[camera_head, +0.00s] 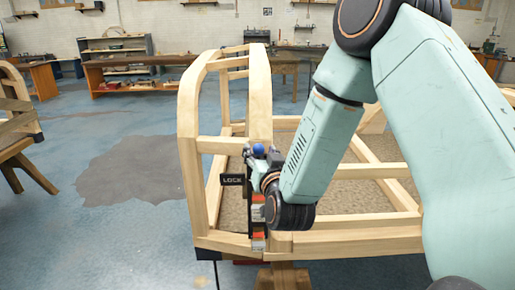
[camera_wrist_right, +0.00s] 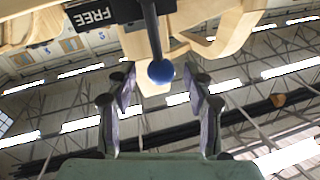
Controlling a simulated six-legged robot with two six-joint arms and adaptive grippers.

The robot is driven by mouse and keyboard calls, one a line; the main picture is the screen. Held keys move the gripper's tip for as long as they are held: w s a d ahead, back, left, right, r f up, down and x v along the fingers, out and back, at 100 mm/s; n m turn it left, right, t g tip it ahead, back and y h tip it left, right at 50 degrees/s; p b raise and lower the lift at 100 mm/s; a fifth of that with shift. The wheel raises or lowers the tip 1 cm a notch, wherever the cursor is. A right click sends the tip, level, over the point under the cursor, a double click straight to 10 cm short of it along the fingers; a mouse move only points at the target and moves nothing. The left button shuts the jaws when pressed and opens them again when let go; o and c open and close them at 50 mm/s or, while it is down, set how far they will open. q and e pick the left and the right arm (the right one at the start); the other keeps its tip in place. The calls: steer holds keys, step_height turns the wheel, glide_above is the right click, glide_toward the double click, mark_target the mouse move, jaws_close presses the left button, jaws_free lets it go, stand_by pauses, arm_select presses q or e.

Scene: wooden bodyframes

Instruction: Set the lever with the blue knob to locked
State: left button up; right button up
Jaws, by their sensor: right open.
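The lever's blue knob (camera_head: 258,149) shows in the head view above the black LOCK sign (camera_head: 232,180), on the front post of the wooden bodyframe. In the right wrist view the blue knob (camera_wrist_right: 160,72) sits at the end of a dark lever rod (camera_wrist_right: 152,25), beside a black FREE sign (camera_wrist_right: 92,17). My right gripper (camera_wrist_right: 158,76) is open, its fingertips on either side of the knob with gaps on both sides. In the head view this gripper (camera_head: 262,158) is at the knob, partly hidden by its own wrist. My left gripper is out of view.
The wooden bodyframe (camera_head: 190,165) has posts and rails around the lever. Another wooden frame (camera_head: 15,120) stands at the far left. Workbenches (camera_head: 140,75) line the back wall.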

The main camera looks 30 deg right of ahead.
steer(key=shift+x, duration=0.8)
steer(key=shift+w, duration=0.25)
steer(key=c, duration=0.4)
jaws_close()
